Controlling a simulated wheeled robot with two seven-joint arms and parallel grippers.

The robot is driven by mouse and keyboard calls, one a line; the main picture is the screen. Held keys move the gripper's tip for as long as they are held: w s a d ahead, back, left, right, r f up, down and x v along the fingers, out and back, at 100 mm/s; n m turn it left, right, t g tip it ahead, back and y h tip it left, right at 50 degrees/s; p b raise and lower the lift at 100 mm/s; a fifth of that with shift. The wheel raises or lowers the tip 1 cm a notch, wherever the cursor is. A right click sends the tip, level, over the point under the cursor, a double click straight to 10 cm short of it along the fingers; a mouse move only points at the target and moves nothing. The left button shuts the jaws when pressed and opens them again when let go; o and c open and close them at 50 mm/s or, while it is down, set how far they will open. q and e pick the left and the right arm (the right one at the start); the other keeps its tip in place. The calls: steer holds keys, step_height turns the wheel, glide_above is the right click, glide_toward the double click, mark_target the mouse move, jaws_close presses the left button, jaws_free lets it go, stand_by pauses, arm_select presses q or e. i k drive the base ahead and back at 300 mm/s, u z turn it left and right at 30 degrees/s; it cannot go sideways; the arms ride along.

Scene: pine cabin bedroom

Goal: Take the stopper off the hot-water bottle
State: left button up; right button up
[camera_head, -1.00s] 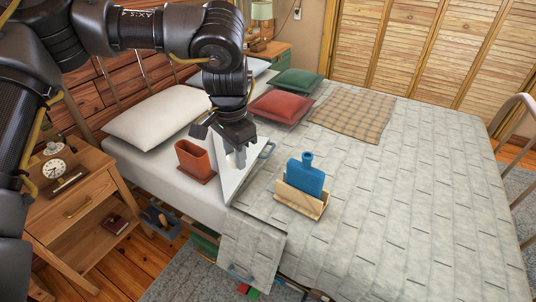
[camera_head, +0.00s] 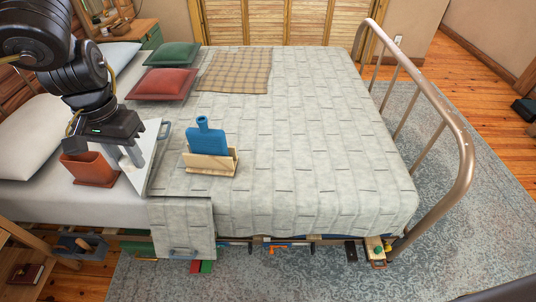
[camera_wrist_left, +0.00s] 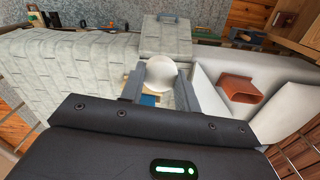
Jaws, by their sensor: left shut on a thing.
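The blue hot-water bottle (camera_head: 206,140) stands upright in a pale wooden holder (camera_head: 222,165) on the bed, its neck pointing up with no stopper visible in it. My left gripper (camera_head: 122,155) is to the left of it, beside a tilted white panel (camera_head: 150,146). In the left wrist view its fingers (camera_wrist_left: 160,88) are shut on a pale rounded piece (camera_wrist_left: 161,72), which looks like the stopper. A bit of blue below it is probably the bottle, mostly hidden. My right gripper is not in view.
A red-brown open box (camera_head: 88,168) stands on the bed close to my left gripper. Red (camera_head: 162,84) and green (camera_head: 172,54) cushions and a folded plaid blanket (camera_head: 235,72) lie behind. A metal bed rail (camera_head: 455,130) is at the right. The bed's middle is clear.

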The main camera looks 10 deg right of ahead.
mark_target(203, 140)
steer(key=z, duration=0.4)
steer(key=k, duration=0.5)
steer(key=z, duration=1.1)
steer(key=i, duration=1.3)
steer(key=u, duration=0.55)
